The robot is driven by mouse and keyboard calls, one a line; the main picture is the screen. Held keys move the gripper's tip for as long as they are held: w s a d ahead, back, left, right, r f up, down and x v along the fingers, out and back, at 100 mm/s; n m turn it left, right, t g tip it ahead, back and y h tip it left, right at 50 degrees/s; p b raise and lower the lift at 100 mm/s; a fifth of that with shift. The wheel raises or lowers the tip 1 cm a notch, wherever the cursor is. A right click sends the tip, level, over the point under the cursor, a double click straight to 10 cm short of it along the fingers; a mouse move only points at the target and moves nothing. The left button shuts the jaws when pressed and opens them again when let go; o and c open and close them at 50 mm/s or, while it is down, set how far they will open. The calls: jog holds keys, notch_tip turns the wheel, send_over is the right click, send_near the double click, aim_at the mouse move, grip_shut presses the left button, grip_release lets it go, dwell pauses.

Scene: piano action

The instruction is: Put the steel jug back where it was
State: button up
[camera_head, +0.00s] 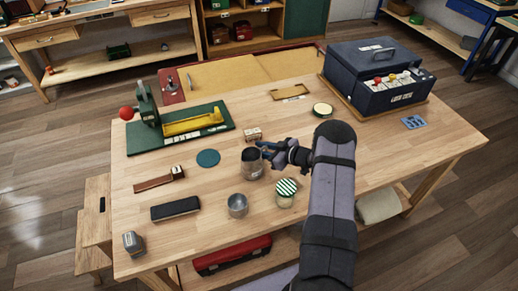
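The steel jug (252,168) is a grey, open-topped cylinder near the middle of the wooden table. It looks upright. My gripper (266,149) is at its right rear side, by the rim, with the arm coming in from the lower right. The fingers are small and partly overlap the jug, so I cannot tell whether they are closed on it. I also cannot tell whether the jug's base touches the table. A round teal mat (208,158) lies bare to the left of the jug.
A smaller metal cup (238,205) and a jar with a green striped lid (286,188) stand in front of the jug.

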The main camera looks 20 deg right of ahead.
jog(key=shift+r, duration=0.15)
jog(key=shift+s+d, duration=0.1)
jog(key=b+v, duration=0.2)
jog(key=v, duration=0.9)
jog(key=shift+s+d+r, duration=0.15)
jog(key=shift+s+d, duration=0.05)
jog(key=shift+s, duration=0.05)
jog(key=w+r+m+h, duration=0.2)
jog(key=w+r+h, duration=0.1)
jog(key=w+h, duration=0.15)
jog(key=s+a+r+m+g+h, duration=0.2)
jog(key=s+r+g+h, duration=0.1)
jog(key=s+h, duration=0.15)
jog(key=s+a+m+g, duration=0.1)
jog(key=s+a+g, duration=0.1)
jog(key=s+a, duration=0.3)
jog(key=s+a+m+g+y, duration=0.1)
jog(key=s+a+g, duration=0.2)
jog(key=s, duration=1)
jog(key=s+a+g, duration=0.3)
jog(key=s+a, duration=0.5)
jog(key=shift+s+r+m+y, duration=0.25)
jog(key=shift+s+m+y, duration=0.15)
